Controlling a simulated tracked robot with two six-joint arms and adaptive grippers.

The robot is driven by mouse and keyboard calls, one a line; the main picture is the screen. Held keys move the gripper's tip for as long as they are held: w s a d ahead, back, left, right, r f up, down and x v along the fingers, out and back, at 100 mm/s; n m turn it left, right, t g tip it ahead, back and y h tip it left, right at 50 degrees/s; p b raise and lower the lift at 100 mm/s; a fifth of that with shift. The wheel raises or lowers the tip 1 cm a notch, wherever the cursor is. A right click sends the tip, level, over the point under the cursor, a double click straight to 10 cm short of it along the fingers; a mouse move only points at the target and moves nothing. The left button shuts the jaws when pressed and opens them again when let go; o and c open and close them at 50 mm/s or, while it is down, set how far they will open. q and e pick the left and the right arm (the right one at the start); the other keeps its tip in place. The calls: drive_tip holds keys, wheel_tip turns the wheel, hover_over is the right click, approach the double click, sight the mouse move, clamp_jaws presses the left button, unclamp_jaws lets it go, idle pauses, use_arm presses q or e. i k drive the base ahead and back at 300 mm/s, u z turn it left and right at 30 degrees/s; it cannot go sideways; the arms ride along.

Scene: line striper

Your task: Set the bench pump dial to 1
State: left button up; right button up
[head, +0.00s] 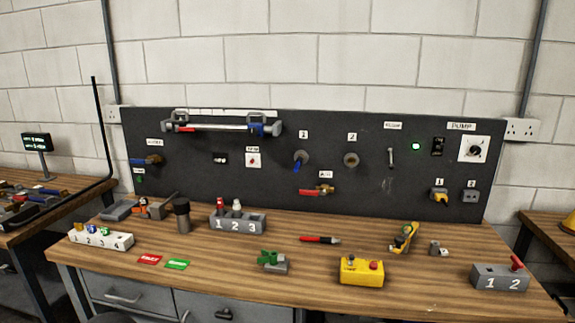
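The pump dial (475,150) is a black round knob on a white square plate, under the PUMP label (461,126) at the upper right of the black panel. The marks around the knob are too small to read, so I cannot tell which number it points at. A black switch (438,146) and a lit green lamp (416,146) are to its left. Neither of my grippers shows in the head view, and nothing covers the dial.
The wooden bench (340,255) runs in front of the panel. On it stand a yellow box (361,272), a grey block marked 1 and 2 (499,279), a yellow tool (404,238) and a red marker (320,240). Below the dial are sockets (470,197) and a yellow plug (439,197).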

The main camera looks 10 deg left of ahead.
sight(476, 150)
drive_tip(key=k, duration=1)
drive_tip(key=z, duration=1.2)
drive_tip(key=i, duration=1.6)
drive_tip(key=z, duration=1.15)
drive_tip(key=i, duration=0.2)
drive_tip(key=u, duration=2.75)
